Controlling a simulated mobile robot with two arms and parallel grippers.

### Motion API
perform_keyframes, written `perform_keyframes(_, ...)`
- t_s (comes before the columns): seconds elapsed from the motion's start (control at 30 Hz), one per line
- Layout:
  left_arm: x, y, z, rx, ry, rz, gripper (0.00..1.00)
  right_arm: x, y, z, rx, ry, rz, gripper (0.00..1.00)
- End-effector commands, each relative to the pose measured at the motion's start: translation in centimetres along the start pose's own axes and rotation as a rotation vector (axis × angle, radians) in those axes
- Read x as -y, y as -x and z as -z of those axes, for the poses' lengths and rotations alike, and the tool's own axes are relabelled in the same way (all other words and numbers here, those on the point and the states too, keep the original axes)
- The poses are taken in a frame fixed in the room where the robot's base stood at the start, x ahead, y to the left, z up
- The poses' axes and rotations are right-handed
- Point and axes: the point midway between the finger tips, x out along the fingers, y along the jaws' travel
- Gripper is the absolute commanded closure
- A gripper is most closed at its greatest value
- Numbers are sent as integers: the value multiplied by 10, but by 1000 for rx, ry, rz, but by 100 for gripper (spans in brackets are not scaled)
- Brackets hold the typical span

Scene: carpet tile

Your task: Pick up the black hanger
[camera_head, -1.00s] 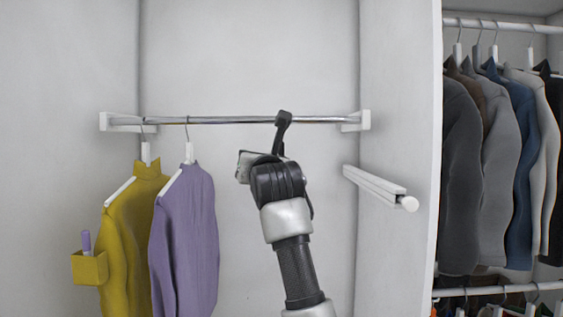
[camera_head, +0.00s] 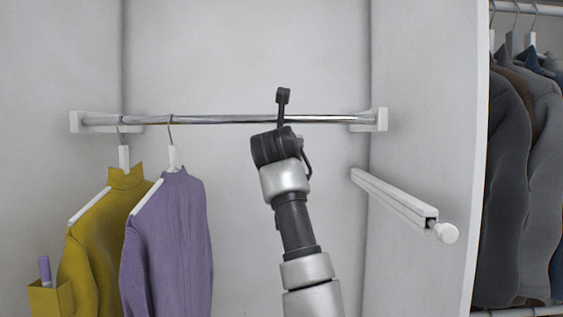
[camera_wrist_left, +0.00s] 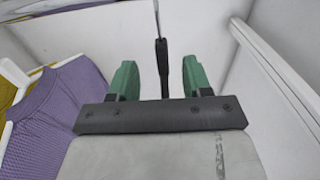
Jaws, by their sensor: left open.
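The black hanger (camera_head: 283,97) hangs on the metal rail (camera_head: 220,119), right of its middle. In the head view its top shows above the rail and my wrist covers most of what is below. My left arm reaches up in front of it, and its fingers are hidden there. In the left wrist view my left gripper (camera_wrist_left: 160,68) is open, with a green finger on each side of the upright black hanger (camera_wrist_left: 163,70). Gaps show between hanger and fingers. My right gripper is in neither view.
A yellow garment (camera_head: 98,230) and a purple one (camera_head: 175,240) hang at the left of the rail. A white bar (camera_head: 395,200) juts from the right side wall (camera_head: 430,110). More clothes (camera_head: 520,180) hang beyond that wall. The rail right of the hanger is clear.

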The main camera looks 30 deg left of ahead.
Motion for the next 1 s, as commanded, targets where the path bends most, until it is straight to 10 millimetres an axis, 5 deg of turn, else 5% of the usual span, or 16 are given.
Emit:
perform_keyframes(0.17, 0, -12, 0, -3, 0, -1, 51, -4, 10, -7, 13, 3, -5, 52)
perform_keyframes(0.5, 1, -53, 4, -3, -1, -1, 51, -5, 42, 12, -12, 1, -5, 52)
perform_keyframes(0.83, 1, -59, 7, 0, 1, -1, 51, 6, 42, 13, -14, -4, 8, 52)
perform_keyframes(1.0, 1, -59, 7, 0, 1, -1, 77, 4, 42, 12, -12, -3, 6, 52)
